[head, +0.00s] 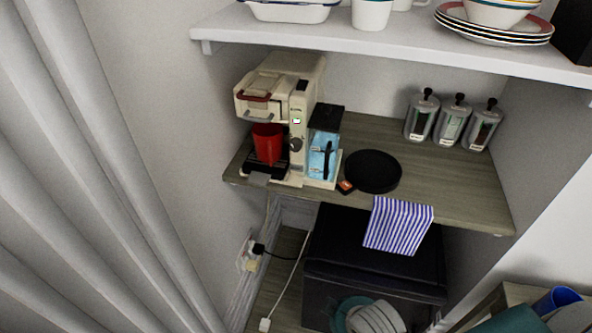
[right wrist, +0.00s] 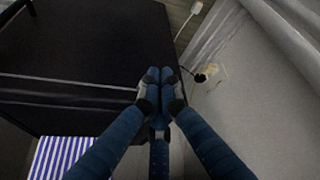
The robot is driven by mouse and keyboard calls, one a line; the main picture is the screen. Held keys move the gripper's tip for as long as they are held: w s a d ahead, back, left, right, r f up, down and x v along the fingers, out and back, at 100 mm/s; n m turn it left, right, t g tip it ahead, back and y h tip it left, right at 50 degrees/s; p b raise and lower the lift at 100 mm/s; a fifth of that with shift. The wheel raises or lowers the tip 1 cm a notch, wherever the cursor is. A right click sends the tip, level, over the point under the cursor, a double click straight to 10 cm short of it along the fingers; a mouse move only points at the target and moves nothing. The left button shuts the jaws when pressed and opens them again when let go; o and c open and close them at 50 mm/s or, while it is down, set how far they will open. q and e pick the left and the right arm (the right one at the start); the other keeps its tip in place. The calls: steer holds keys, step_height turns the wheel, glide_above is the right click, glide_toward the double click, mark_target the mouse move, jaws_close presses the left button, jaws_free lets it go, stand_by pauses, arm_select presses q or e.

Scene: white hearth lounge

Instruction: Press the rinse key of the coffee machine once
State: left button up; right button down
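The cream coffee machine (head: 272,95) stands at the left end of the wooden counter. Its narrow front panel carries a small green-lit spot (head: 296,119) and a dark round knob (head: 296,144) below it. I cannot tell which mark is the rinse key at this size. A red cup (head: 267,143) stands under the spout. A blue-tinted water tank (head: 321,155) is at the machine's right side. My right gripper (right wrist: 160,74) shows in the right wrist view with its blue fingertips together and nothing between them, away from the machine. My left gripper is in neither view.
A black round plate (head: 373,171), a striped towel (head: 398,225) over the front edge and several canisters (head: 454,121) are on the counter. A white shelf (head: 390,42) with dishes hangs above. A black cabinet (head: 375,255) is below. A plugged-in cable (head: 259,249) is at lower left.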

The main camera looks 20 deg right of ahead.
mark_target(295, 179)
steer(key=w+r+n+t, duration=0.3)
steer(key=w+r+t, duration=0.3)
steer(key=w+r, duration=0.65)
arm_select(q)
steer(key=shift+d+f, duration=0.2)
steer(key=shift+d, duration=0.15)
arm_select(e)
steer(key=w+a+r+n+t+y, duration=0.4)
steer(key=w+a+r+n+t, duration=0.1)
steer(key=r, duration=0.5)
steer(key=shift+w+a+r+n+t, duration=0.2)
steer(key=shift+w+a+n+t, duration=0.2)
steer(key=shift+w+a+n, duration=0.5)
steer(key=shift+w, duration=0.2)
steer(key=w+d, duration=0.1)
steer(key=w, duration=0.1)
steer(key=w+d, duration=0.3)
steer(key=shift+w, duration=0.35)
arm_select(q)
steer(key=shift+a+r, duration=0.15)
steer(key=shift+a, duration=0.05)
arm_select(e)
steer(key=shift+w+d, duration=0.45)
steer(key=shift+w, duration=0.3)
